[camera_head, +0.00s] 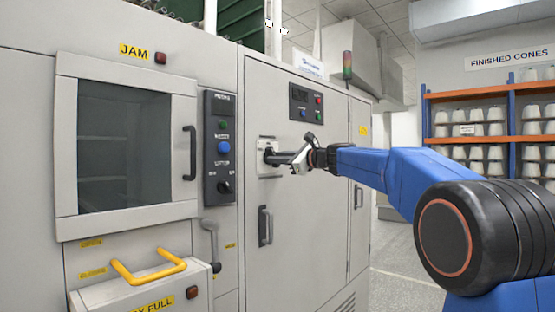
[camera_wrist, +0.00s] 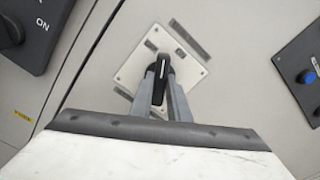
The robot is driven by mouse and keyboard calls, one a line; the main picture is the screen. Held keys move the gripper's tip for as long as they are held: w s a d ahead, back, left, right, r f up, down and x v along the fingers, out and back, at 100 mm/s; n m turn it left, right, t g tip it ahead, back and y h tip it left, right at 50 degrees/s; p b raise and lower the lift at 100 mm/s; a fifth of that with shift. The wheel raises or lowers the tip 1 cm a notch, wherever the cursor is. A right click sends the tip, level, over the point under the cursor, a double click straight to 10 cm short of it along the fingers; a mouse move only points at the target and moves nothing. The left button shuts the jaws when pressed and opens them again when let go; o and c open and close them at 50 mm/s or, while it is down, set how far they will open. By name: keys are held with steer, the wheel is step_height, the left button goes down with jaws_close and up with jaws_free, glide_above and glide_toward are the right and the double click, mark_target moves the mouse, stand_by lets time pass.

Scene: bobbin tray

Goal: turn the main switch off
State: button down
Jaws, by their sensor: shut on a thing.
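The main switch is a black rotary handle (camera_wrist: 163,72) on a pale square plate (camera_wrist: 135,71), mounted on the grey cabinet door. In the head view the plate (camera_head: 267,144) shows beside my gripper (camera_head: 273,156), which reaches it from the right. In the wrist view the two grey fingers of my gripper (camera_wrist: 162,92) stand on either side of the black handle and are shut on it. A white line runs along the handle. The plate looks tilted in the wrist view. Its markings are too small to read, and the fingers hide part of the handle.
A control panel (camera_head: 219,147) with a green button, a blue button and a black knob is left of the switch. A small panel (camera_head: 305,103) is above it, and a door handle (camera_head: 265,226) below. Shelves of cones (camera_head: 480,141) stand far right. Open floor lies between.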

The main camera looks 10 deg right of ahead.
steer(key=n, duration=1.1)
steer(key=shift+n, duration=0.3)
stand_by(0.4)
steer(key=c, duration=1.7)
jaws_free()
steer(key=v, duration=1.7)
steer(key=shift+s+d, duration=0.1)
steer(key=shift+s, duration=0.05)
